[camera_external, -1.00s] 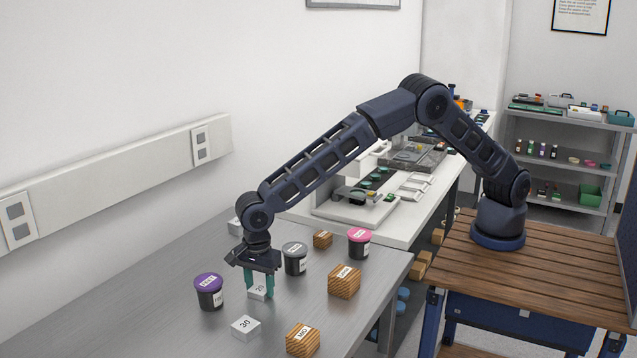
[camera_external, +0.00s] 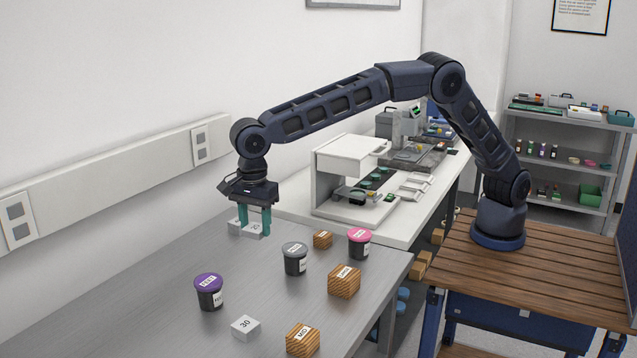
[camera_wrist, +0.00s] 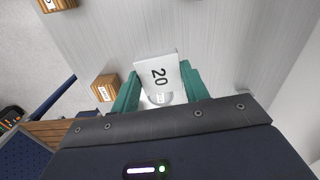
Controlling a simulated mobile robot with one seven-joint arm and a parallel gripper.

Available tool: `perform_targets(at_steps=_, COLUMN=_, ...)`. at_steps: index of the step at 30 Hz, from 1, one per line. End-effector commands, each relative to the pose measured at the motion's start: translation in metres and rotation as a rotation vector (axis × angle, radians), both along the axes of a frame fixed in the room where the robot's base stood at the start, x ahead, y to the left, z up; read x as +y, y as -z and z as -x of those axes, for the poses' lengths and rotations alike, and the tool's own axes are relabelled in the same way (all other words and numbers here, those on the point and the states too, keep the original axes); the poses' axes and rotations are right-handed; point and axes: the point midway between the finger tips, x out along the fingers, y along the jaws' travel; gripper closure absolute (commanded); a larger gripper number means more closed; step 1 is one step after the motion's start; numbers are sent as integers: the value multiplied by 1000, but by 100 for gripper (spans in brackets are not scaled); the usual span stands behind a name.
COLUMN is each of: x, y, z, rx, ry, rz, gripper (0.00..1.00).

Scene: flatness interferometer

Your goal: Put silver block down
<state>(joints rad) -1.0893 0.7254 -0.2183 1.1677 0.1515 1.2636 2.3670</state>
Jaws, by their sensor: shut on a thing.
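The silver block marked 20 (camera_external: 252,231) is between the green fingers of my gripper (camera_external: 254,222), which is shut on it. In the wrist view the block (camera_wrist: 157,77) shows its number face, with a finger on each side. The block appears held above the grey table (camera_external: 150,327), though the exact gap is hard to tell. A third silver block, marked 30 (camera_external: 245,328), sits at the front of the table.
A purple-lidded jar (camera_external: 209,293), a grey-lidded jar (camera_external: 295,259) and a pink-lidded jar (camera_external: 359,243) stand on the table. Wooden blocks (camera_external: 344,282) lie among them. A white bench with an instrument (camera_external: 350,158) adjoins behind. The left table area is clear.

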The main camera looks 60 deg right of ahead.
Motion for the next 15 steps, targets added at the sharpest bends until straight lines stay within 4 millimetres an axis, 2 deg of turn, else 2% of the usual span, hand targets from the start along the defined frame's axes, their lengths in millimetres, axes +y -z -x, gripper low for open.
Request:
perform_targets(at_steps=4, x=0, y=-15, z=-1, rx=-1, ry=1, rz=-1, gripper=81)
perform_targets(at_steps=7, x=0, y=-20, z=-12, rx=-1, ry=8, rz=0, gripper=81)
perform_targets(at_steps=11, x=-2, y=-22, z=-45, rx=-2, ry=28, rz=0, gripper=81)
perform_targets(at_steps=15, x=-7, y=-23, z=-88, rx=-1, ry=53, rz=0, gripper=81)
